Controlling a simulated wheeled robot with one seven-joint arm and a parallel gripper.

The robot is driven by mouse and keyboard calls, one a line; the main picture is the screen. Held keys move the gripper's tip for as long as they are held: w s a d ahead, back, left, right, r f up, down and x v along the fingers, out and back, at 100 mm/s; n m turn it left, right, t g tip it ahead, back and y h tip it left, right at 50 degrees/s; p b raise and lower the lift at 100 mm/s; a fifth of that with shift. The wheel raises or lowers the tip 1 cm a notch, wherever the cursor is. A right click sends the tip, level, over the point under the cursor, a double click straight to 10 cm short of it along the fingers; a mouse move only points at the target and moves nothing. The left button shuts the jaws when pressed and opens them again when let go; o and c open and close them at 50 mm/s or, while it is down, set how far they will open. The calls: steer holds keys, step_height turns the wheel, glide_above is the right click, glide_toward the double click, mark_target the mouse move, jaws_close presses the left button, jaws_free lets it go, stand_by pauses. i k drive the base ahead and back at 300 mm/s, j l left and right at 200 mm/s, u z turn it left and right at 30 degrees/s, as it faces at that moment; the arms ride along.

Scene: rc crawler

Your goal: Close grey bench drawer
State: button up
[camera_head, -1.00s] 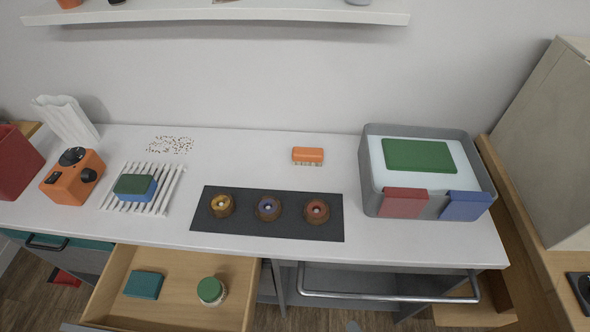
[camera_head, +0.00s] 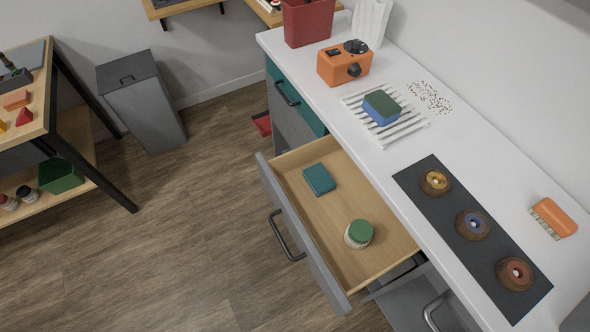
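The grey bench drawer (camera_head: 303,232) is pulled well out from under the white bench top. Its front is a grey panel with a dark bar handle (camera_head: 285,236), facing the open floor. Inside its wooden tray lie a teal block (camera_head: 319,179) and a jar with a green lid (camera_head: 359,233), standing apart from each other. My gripper is not in view.
Wooden floor (camera_head: 180,245) is clear in front of the drawer. A grey bin (camera_head: 141,103) and a black-framed shelf table (camera_head: 85,170) stand at the left. The white bench (camera_head: 375,160) carries an orange device (camera_head: 343,64), a white rack (camera_head: 398,120) and a dark mat (camera_head: 455,215). A teal drawer (camera_head: 295,98) looks shut.

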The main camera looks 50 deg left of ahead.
mark_target(318, 226)
steer(key=u, duration=1.15)
